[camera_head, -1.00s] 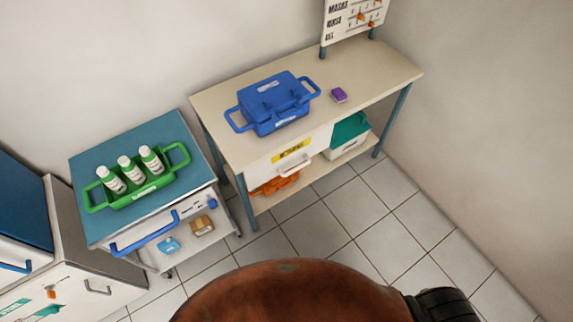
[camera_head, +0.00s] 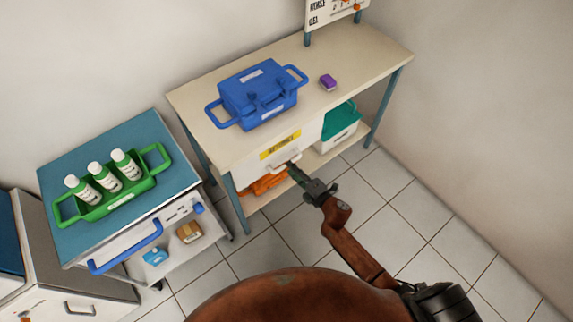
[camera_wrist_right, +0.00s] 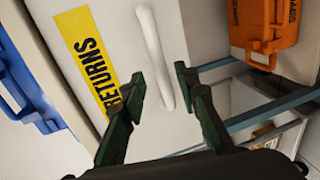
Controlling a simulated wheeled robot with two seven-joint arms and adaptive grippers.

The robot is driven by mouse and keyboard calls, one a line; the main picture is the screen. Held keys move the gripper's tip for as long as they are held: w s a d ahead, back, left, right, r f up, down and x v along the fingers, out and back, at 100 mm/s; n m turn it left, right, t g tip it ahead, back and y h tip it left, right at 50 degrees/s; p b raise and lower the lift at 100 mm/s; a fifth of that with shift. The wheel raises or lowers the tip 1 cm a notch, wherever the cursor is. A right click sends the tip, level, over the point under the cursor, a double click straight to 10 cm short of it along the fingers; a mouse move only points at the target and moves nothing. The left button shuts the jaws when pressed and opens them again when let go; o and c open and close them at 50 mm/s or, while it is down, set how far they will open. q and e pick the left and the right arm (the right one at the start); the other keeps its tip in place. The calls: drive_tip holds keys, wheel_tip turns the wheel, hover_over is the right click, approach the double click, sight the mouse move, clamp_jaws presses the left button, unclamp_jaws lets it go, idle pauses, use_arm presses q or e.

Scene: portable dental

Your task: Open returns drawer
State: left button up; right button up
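The returns drawer is the white front with a yellow label (camera_head: 280,145) under the right table's top; it looks closed. It fills the upper middle of the right wrist view, its yellow RETURNS label (camera_wrist_right: 85,60) on the left. Its pale bar handle (camera_wrist_right: 152,45) shows there too. My right gripper (camera_head: 294,171) is at the handle's right end. In the right wrist view my right gripper (camera_wrist_right: 158,85) is open, its dark green fingers apart with the handle's lower end between them. I cannot tell whether they touch it. My left gripper is not in view.
A blue case (camera_head: 259,95) and a purple block (camera_head: 328,82) stand on the table top (camera_head: 360,55). An orange case (camera_head: 265,185) and a teal-lidded bin (camera_head: 340,125) sit below. A trolley with a green bottle carrier (camera_head: 150,184) stands left. Tiled floor in front is clear.

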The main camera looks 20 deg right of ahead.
drive_tip(key=shift+b+x, duration=0.45)
drive_tip(key=shift+x, duration=1.7)
drive_tip(key=shift+d, duration=0.1)
clamp_jaws()
drive_tip(key=shift+d, duration=0.1)
